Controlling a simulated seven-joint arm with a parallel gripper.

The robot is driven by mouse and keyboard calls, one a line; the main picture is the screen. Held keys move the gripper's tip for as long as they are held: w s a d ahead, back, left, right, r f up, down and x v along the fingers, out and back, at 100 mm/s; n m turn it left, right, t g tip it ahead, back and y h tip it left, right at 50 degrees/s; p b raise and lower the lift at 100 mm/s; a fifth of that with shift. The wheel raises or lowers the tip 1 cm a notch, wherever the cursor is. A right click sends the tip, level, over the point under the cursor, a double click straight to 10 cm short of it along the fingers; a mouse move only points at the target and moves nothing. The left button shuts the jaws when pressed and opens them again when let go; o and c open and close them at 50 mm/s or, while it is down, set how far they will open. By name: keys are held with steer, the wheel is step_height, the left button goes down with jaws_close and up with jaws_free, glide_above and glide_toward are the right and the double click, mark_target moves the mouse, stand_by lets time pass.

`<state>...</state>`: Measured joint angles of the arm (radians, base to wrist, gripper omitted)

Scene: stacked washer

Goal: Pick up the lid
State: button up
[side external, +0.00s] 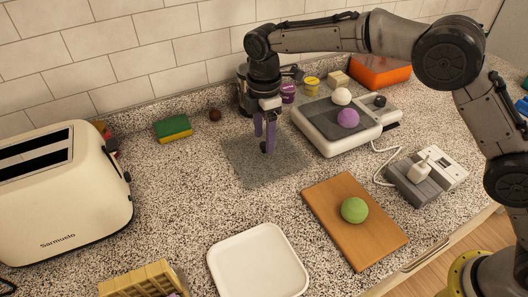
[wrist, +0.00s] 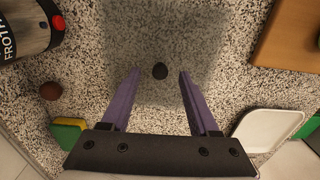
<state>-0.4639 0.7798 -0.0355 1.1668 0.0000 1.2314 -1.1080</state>
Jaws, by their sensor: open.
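The lid (side external: 250,166) is a see-through, greyish square lying flat on the speckled counter, with a small black knob (wrist: 160,71) at its middle. The lid also fills the upper middle of the wrist view (wrist: 195,45). My gripper (side external: 264,148) points down over the lid, its purple fingers apart and empty. In the wrist view, the knob appears in the gap between the fingertips (wrist: 158,73). In the side view, the knob is partly hidden by the fingers. I cannot tell whether either finger touches it.
A toaster (side external: 70,190) stands at left, a sponge (side external: 173,129) and brown ball (side external: 215,115) behind. A grey-topped appliance (side external: 320,123) with balls is at right. A wooden board (side external: 340,215) with a green ball and a white tray (side external: 258,262) are in front. A frother (wrist: 25,25) stands close by.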

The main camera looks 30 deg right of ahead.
steer(key=shift+f, duration=0.75)
jaws_close()
